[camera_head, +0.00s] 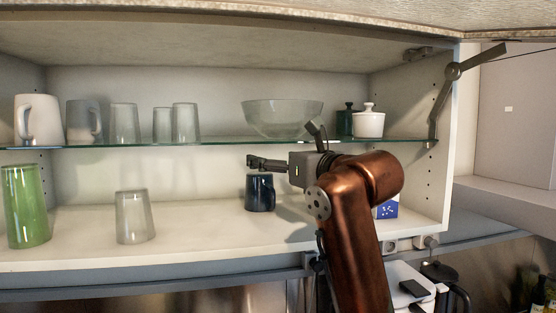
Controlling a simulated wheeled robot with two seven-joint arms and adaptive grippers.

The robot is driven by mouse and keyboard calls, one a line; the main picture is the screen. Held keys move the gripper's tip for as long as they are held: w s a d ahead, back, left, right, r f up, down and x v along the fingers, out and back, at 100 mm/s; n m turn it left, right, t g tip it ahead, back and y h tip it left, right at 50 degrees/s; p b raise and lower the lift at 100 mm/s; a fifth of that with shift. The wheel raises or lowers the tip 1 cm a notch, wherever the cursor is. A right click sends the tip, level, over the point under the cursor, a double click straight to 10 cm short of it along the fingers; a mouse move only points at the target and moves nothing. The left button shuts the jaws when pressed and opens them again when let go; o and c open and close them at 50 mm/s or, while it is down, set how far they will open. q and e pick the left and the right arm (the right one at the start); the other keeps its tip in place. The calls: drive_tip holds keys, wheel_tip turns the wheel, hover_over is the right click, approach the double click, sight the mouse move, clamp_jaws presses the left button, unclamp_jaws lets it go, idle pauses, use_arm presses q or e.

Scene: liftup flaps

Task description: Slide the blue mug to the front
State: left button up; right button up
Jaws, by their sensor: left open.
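The dark blue mug (260,194) stands upright on the lower shelf of the cabinet, near the middle. My left gripper (252,162) reaches in from the right at about the height of the mug's rim. Its fingers point left and overlap the mug's top edge in the picture. The gripper is open, with nothing seen between the fingers. I cannot tell whether the fingers touch the mug or are in front of it or above it. My right gripper is not in view.
A glass shelf (215,144) runs just above the gripper, holding a glass bowl (282,117), cups and jars. A clear glass (134,217) and a green glass (26,207) stand left on the lower shelf (85,253). A blue box (387,210) is right, partly hidden by my arm.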

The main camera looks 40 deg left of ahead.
sight(260, 187)
use_arm(q)
wheel_tip(260, 187, down, 8)
drive_tip(key=shift+r+b, duration=0.1)
drive_tip(key=shift+b, duration=0.55)
drive_tip(key=x, duration=0.7)
drive_tip(key=shift+a, duration=0.1)
drive_tip(key=shift+a, duration=0.1)
drive_tip(key=shift+c, duration=0.9)
drive_tip(key=c, duration=1.3)
